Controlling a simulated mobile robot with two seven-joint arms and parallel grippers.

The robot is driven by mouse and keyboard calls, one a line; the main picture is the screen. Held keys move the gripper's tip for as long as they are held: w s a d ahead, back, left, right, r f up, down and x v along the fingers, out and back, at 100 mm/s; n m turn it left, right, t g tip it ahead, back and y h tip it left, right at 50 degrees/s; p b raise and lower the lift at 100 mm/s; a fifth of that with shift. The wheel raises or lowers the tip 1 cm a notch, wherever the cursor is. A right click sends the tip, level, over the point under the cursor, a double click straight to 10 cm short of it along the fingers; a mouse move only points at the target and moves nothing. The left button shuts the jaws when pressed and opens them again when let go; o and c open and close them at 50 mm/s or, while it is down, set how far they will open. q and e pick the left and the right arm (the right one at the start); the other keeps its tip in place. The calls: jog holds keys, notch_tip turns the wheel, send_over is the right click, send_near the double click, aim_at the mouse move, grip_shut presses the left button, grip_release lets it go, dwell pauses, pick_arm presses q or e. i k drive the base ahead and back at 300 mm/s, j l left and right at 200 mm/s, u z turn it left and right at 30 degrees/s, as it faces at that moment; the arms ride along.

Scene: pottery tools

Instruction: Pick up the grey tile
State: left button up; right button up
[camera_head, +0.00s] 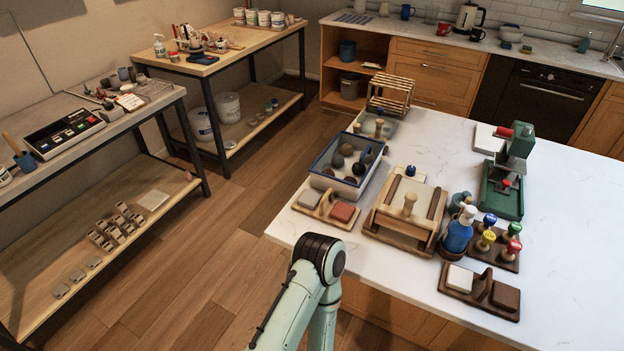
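A light grey tile (310,199) lies at the left end of a small wooden holder (326,214) on the left front part of the white island top (395,263). A red-brown tile (343,211) lies at the holder's right end, with an upright wooden handle between the two. Nothing covers the grey tile. Part of one of my pale green arms with a dark joint rises at the bottom centre, in front of the island edge and below the holder. Neither of my grippers shows.
A blue-rimmed tray (318,182) of dark round items stands just behind the holder, and a wooden press frame (375,229) stands to its right. A second holder with a whitish tile (460,278) and a brown tile (505,296) is at front right. The island's right side is largely clear.

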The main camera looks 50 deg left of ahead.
aim_at(309, 200)
jog(key=j, duration=0.8)
jog(key=k+j, duration=0.15)
jog(key=j, duration=1.5)
jog(key=k+j, duration=0.15)
jog(key=j, duration=0.65)
